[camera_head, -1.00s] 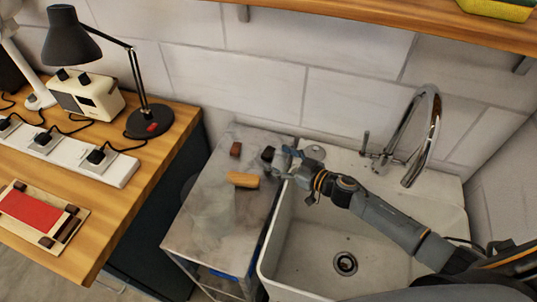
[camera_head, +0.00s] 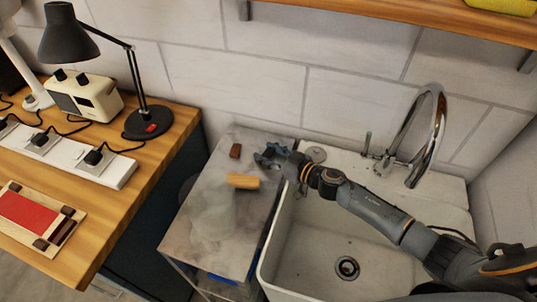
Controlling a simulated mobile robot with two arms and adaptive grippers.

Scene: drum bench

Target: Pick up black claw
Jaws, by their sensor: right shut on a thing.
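My right gripper (camera_head: 271,156) is over the back right of the grey metal side table (camera_head: 205,190), its arm reaching in from the right across the sink. It is shut on a small dark thing between its fingers, which I take to be the black claw. The dark fingers and the claw blend together, so the claw's outline is mostly hidden. A dark red-brown block (camera_head: 235,151) lies just left of the gripper. A tan wooden piece (camera_head: 243,181) lies in front of the gripper. My left gripper is not in view.
A white sink (camera_head: 318,240) with a chrome tap (camera_head: 436,120) is at the right. A wooden desk (camera_head: 165,150) at the left holds a black lamp (camera_head: 68,38), a cream radio-like box (camera_head: 92,97) and a power strip (camera_head: 70,160).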

